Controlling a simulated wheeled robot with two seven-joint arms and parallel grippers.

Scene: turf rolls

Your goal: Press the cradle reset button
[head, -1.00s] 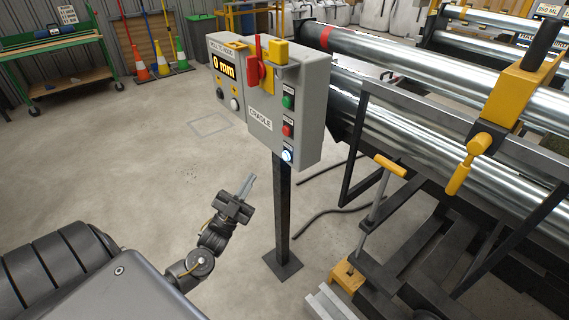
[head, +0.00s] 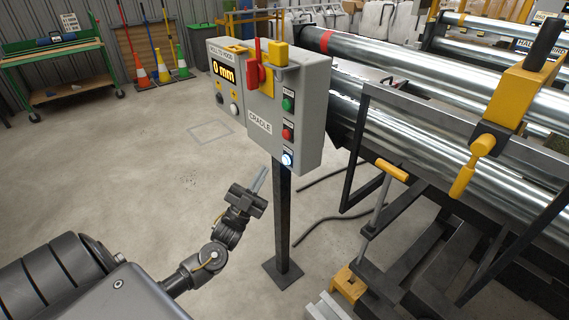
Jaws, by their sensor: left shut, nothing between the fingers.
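The grey cradle control box (head: 262,110) stands on a dark post (head: 281,220). Its right-hand face has a green button (head: 288,104), a red button (head: 287,134) and a lit blue-white button (head: 287,159) at the bottom. The small labels above the buttons are too small to read. My left gripper (head: 259,180) is shut and empty. It points up and to the right, below the box and to the left of the post, apart from the buttons in the picture. My right gripper does not show.
A yellow-handled lever (head: 391,170) and the metal roller frame (head: 420,130) stand to the right. A green bench (head: 55,60) and traffic cones (head: 160,72) are far left.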

